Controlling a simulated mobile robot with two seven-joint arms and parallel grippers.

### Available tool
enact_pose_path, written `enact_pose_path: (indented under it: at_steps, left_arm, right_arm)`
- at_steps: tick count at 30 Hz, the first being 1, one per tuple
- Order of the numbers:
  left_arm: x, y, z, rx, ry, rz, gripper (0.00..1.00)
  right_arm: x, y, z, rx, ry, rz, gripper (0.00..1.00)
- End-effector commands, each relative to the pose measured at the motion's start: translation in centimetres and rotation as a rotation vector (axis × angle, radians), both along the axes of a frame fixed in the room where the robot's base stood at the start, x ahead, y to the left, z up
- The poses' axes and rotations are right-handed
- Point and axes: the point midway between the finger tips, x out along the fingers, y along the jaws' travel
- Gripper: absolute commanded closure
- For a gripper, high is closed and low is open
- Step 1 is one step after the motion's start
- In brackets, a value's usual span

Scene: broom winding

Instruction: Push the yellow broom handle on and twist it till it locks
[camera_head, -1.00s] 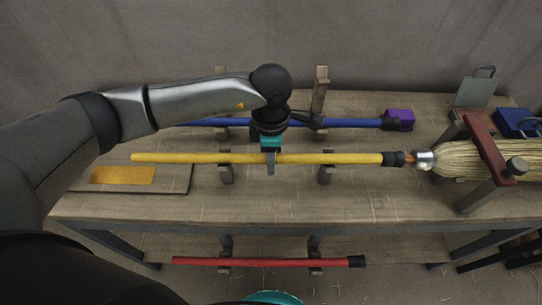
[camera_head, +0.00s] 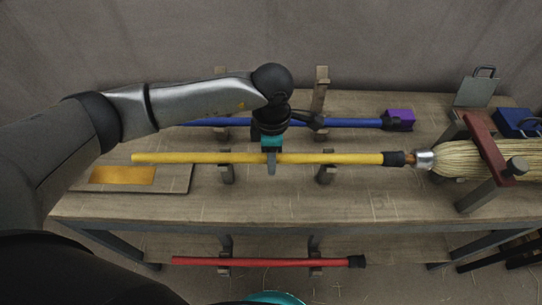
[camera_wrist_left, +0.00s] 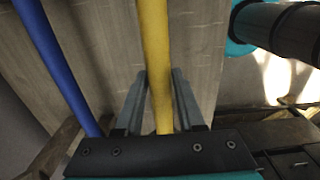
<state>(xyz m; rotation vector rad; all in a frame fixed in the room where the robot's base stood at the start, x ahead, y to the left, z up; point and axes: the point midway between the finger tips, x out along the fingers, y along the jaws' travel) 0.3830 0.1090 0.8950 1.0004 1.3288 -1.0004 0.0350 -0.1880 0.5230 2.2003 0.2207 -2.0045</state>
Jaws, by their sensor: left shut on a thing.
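The yellow broom handle (camera_head: 330,158) lies level above the bench, running left to right. Its black socket end (camera_head: 393,159) meets the wooden stub in front of the silver collar (camera_head: 424,159) of the straw broom head (camera_head: 455,160); a bit of brown stub shows between socket and collar. My left gripper (camera_head: 270,160) is shut around the middle of the yellow handle from above. In the left wrist view the yellow handle (camera_wrist_left: 155,60) passes between the two grey fingers. My right gripper is not in view.
A red clamp bar (camera_head: 487,148) holds the broom head. A blue handle (camera_head: 350,122) with a purple end lies behind, and a red handle (camera_head: 260,262) lies on a lower level in front. Wooden rests (camera_head: 326,174) stand under the yellow handle. A board with an orange panel (camera_head: 122,175) lies left.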

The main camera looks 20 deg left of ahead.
Motion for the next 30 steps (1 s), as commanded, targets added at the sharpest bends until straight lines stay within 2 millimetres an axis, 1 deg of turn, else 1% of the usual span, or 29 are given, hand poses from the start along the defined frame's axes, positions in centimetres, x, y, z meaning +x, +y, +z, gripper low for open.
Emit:
enact_pose_path:
  at_steps: [30]
  left_arm:
    - [0.6,-2.1,-0.1,-0.002,-0.001,-0.002,1.00]
  right_arm:
    - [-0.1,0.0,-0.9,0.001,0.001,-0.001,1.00]
